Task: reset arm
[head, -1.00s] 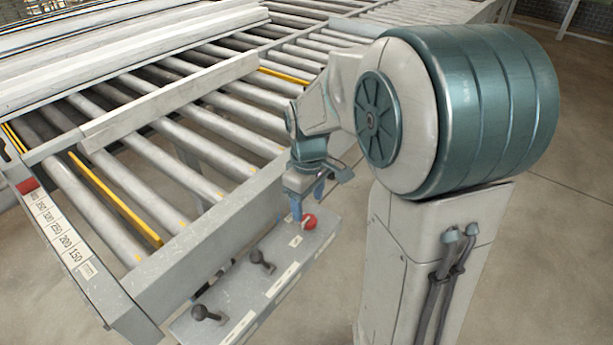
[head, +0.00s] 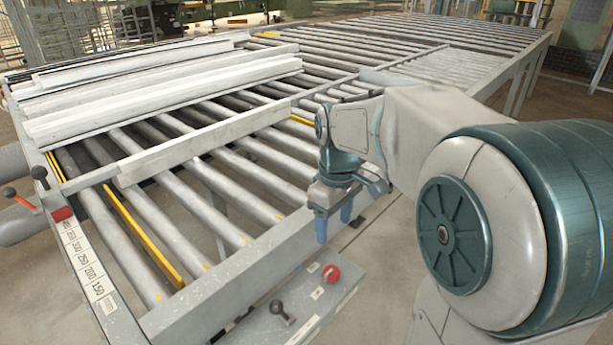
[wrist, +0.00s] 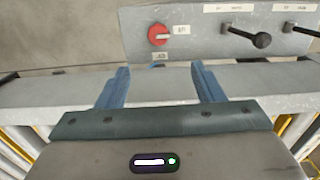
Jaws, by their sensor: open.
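My gripper (head: 334,226) hangs with its blue fingers pointing down, above the front edge of the roller bench (head: 215,290). In the wrist view my gripper (wrist: 160,84) shows its two blue fingers spread apart with nothing between them. A control panel (head: 262,325) is fixed along the bench front, below and apart from the fingers. It carries a red rotary knob (head: 331,273), which also shows in the wrist view (wrist: 158,34), and a black lever (head: 282,311).
Long pale profiles (head: 165,95) lie stacked across the rollers at the back left. A single pale bar (head: 205,143) crosses the rollers nearer the front. A yellow strip (head: 142,237) lies between rollers. A numbered scale (head: 88,262) runs along the left rail. Floor is clear beyond my arm.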

